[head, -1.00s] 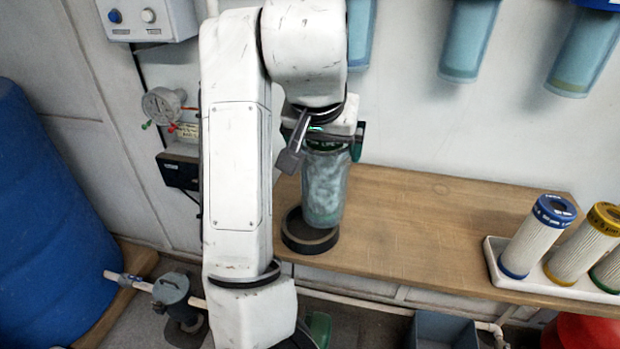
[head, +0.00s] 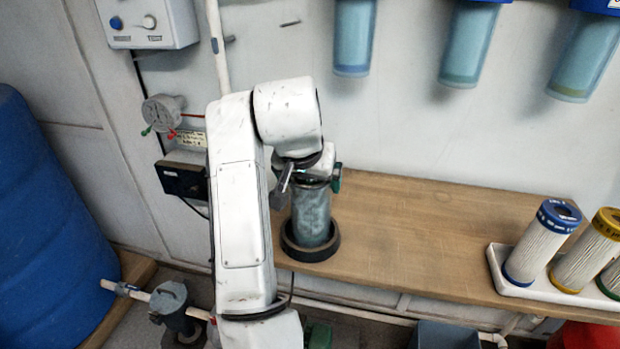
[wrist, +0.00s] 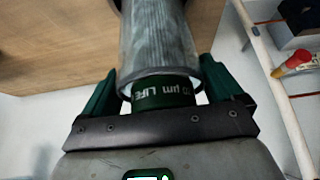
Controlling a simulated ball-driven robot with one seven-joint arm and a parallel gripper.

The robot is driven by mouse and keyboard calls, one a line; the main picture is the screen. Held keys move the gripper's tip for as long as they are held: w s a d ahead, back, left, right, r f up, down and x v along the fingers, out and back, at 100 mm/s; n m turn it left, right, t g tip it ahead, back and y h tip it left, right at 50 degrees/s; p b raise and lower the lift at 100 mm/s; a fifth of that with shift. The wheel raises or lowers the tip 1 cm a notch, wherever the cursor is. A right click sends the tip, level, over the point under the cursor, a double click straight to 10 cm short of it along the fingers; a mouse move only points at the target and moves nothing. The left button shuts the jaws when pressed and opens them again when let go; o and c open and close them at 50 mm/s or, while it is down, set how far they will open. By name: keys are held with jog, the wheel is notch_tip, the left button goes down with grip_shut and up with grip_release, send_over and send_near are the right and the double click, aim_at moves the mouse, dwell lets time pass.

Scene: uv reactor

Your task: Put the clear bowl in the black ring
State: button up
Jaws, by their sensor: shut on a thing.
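The clear bowl (head: 311,216) is a tall, see-through grey-blue cylinder, upright, with its lower end inside the black ring (head: 328,250) on the wooden bench. In the wrist view the clear bowl (wrist: 160,45) shows a pleated cartridge inside with a green lettered end cap (wrist: 160,93). My gripper (head: 312,183) is at the bowl's top from above. Its green fingers (wrist: 165,95) stand on both sides of the top end, shut on it. Whether the bowl's bottom rests fully on the bench is hidden by the ring's rim.
A white tray (head: 497,270) with several pleated cartridges stands at the bench's right end. Blue-topped housings (head: 467,40) hang on the wall above. A gauge (head: 163,112) and a black box (head: 182,178) are on the wall at left. The bench (head: 420,225) middle is clear.

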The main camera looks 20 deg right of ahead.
jog(key=o, duration=1.3)
jog(key=shift+f, duration=0.15)
jog(key=p+v, duration=0.1)
jog(key=v, duration=1.1)
jog(key=shift+r, duration=0.2)
